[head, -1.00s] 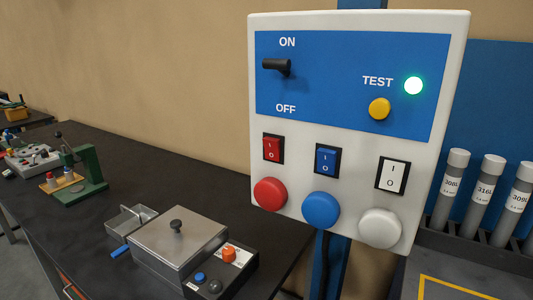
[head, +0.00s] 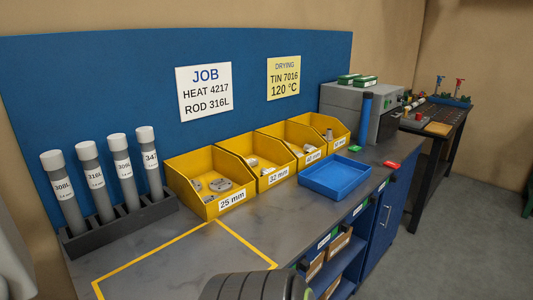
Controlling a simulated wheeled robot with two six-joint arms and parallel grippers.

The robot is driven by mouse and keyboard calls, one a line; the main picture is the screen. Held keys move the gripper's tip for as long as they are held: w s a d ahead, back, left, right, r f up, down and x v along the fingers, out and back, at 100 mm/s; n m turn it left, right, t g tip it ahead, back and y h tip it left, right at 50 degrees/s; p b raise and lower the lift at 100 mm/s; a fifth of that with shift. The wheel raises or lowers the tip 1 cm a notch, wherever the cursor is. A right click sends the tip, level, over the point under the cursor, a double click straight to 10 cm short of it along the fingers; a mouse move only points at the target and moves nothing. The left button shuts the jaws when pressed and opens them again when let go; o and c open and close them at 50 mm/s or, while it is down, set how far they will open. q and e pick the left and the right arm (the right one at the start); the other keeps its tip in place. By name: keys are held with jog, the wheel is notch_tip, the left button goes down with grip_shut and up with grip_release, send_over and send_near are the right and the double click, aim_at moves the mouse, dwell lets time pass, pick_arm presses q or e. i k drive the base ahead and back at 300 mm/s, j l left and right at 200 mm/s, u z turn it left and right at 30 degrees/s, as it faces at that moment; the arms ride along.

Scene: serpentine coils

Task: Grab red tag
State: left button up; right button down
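A similar small green piece (head: 354,148) lies behind the tray. Neither of my grippers is in view. A dark rounded part at the bottom edge may be one of my arm links.
Yellow bins (head: 212,181) with metal parts line the back of the bench. Labelled grey tubes (head: 92,177) stand in a dark rack at left. A blue cylinder (head: 365,117) stands before a grey oven (head: 343,104). A yellow-outlined area at front left is clear.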

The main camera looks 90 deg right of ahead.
aim_at(388, 163)
jog(key=z, duration=3.7)
jog(key=i+l+z, duration=0.3)
jog(key=i+z, duration=0.15)
jog(key=i, duration=0.15)
jog(key=i+l+z, duration=0.1)
jog(key=i+z, duration=0.3)
jog(key=i, duration=1.25)
jog(key=i+l+u, duration=0.1)
jog(key=i+u, duration=0.4)
jog(key=i+l+u, duration=0.2)
jog(key=u, duration=0.3)
jog(key=i+l+u, duration=0.5)
jog(key=k+j, duration=0.05)
jog(key=j, duration=0.05)
